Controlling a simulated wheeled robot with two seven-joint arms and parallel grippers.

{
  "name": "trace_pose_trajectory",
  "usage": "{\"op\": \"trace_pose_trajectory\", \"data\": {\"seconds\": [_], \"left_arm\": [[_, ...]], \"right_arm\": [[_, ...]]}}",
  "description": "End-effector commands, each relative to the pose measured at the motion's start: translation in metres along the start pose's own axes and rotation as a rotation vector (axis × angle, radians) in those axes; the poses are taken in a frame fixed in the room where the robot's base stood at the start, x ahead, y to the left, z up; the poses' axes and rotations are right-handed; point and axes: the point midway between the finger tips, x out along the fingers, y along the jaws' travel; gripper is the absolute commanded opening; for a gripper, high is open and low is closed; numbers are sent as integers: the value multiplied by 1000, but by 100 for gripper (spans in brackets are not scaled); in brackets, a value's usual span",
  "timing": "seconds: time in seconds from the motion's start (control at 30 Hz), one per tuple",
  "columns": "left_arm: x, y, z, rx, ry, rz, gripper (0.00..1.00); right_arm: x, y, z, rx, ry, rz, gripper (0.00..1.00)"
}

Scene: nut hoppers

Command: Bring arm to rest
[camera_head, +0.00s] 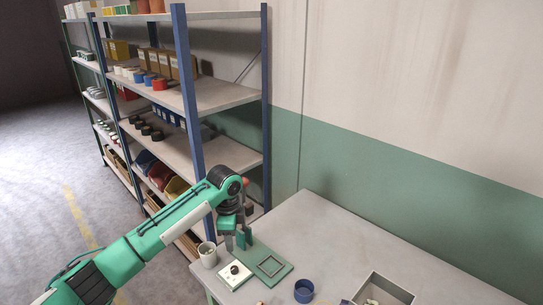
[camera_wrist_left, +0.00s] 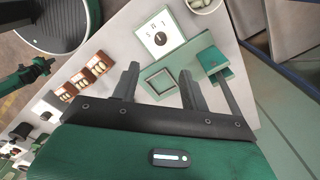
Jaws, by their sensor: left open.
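My left arm comes in from the left in the head view, over the near part of the table (camera_head: 330,232). Its gripper (camera_head: 239,240) points down above the table, next to the green fixture plate (camera_head: 280,275). In the left wrist view the two dark fingers of the left gripper (camera_wrist_left: 158,79) are spread apart with nothing between them. The square frame of the fixture (camera_wrist_left: 161,82) shows beyond the fingers. My right gripper shows in neither view.
A white dial panel (camera_head: 234,274), a pale cup with green contents (camera_head: 207,254), a blue round container (camera_head: 304,291) and a grey bin (camera_head: 388,287) stand on the table. A loaded shelf rack (camera_head: 191,95) stands behind the arm. The table's back is clear.

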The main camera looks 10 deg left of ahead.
Motion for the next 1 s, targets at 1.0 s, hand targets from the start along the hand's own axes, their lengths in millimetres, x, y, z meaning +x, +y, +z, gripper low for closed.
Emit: {"op": "trace_pose_trajectory", "data": {"seconds": [1.0], "left_arm": [[129, 243, -36, -593, 306, -69, 45]], "right_arm": [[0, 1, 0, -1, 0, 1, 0]]}}
